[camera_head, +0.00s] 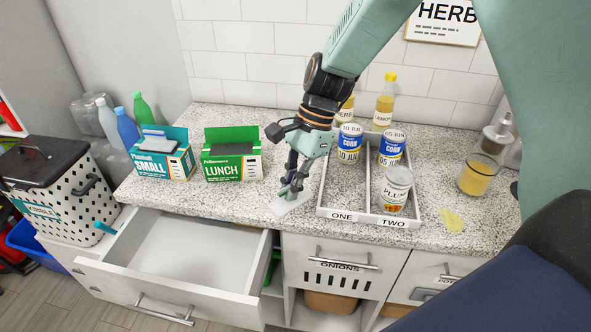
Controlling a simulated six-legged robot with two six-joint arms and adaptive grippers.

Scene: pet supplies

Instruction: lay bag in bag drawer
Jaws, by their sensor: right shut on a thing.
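My right gripper (290,192) reaches down from the upper right and is shut on a flat, pale bag (282,208). The bag is at the counter's front edge, just left of the divided tray; I cannot tell whether it touches the counter. The pulled-out drawer (185,283) is below and to the left of the gripper, and its visible floor is bare. No label shows on it. My left gripper is not in view.
A SMALL box (163,160) and a LUNCH box (232,163) stand on the counter. A white divided tray (340,213), marked ONE and TWO, holds several cans. A glass of yellow stuff (477,180) stands right. A dotted bin (75,200) stands left of the drawer.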

